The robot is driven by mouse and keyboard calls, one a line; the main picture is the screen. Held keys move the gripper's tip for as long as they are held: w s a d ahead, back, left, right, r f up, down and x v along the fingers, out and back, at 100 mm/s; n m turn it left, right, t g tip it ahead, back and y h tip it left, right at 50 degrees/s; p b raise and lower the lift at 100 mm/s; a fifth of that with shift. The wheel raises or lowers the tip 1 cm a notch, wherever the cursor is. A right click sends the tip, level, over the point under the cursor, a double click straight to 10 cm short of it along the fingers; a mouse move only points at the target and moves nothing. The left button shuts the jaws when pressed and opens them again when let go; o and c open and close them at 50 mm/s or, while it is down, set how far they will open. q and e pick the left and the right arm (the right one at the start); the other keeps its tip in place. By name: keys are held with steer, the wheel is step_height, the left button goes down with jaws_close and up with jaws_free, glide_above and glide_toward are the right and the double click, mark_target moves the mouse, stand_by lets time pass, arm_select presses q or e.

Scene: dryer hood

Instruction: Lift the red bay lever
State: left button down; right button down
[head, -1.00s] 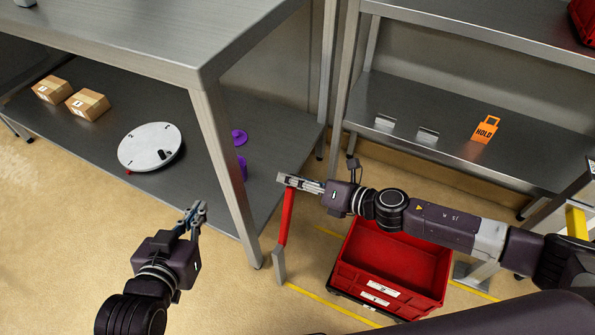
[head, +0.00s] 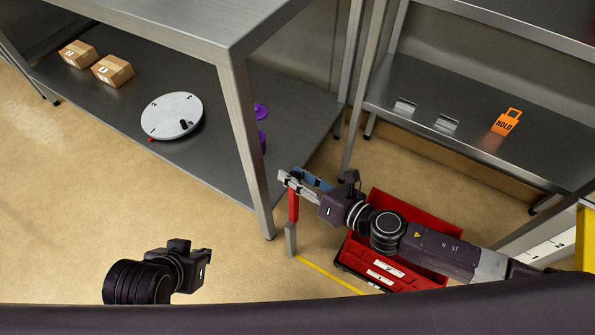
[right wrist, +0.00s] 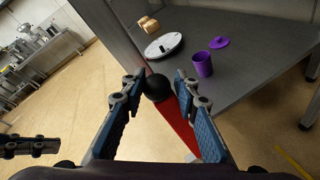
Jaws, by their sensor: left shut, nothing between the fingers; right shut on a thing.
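The red lever (head: 293,207) stands near the front leg of the left steel table, with a grey piece (head: 291,238) at its lower end. My right gripper (head: 288,180) is at the lever's top end. In the right wrist view, a black ball knob (right wrist: 157,88) sits between the blue-padded fingers, with the red lever (right wrist: 182,125) running down behind it. The right gripper is shut on the knob. My left gripper (head: 203,258) is low at the left, shut and empty, away from the lever; its fingertips are hard to see.
A red crate (head: 412,210) lies beneath my right arm. The left table's lower shelf (head: 215,150) holds a round white disc (head: 172,115), two cartons (head: 112,70) and purple items (head: 261,111). An orange HOLD tag (head: 506,122) stands on the right shelf. Floor at left is clear.

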steer(key=shift+s+a, duration=0.15)
steer(key=shift+a, duration=0.05)
steer(key=c, duration=1.6)
jaws_free()
steer(key=shift+d, duration=0.1)
steer(key=shift+s+d, duration=0.2)
steer(key=shift+d, duration=0.15)
steer(key=v, duration=1.1)
steer(key=shift+r, duration=0.1)
